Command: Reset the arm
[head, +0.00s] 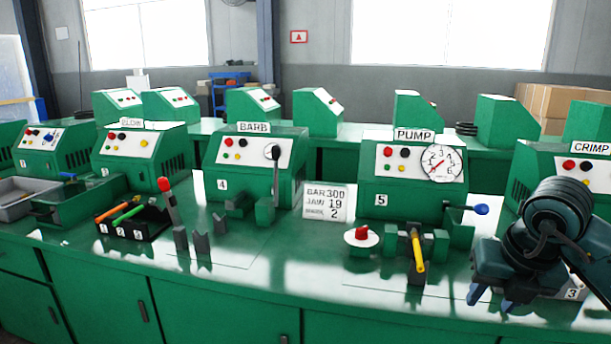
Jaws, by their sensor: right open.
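My right gripper (491,299) is at the lower right in the head view, above the green bench in front of the CRIMP machine (590,178). Its fingers point down and stand apart, with nothing seen between them. My right arm hides part of that machine and of the bench behind it. My left gripper is not in view. The PUMP machine (381,180), marked 5, has a white dial gauge (443,163) and a blue-knobbed lever (471,209). A yellow-handled piece (419,252) stands in the clamp in front of it.
The BARB machine (236,157) has a black-knobbed lever (276,170). A red-topped lever (168,200) stands at its left front. A black tray (145,228) holds coloured handles. A sign (325,202) and a red knob on a white disc (361,235) are mid-bench. The bench front centre is clear.

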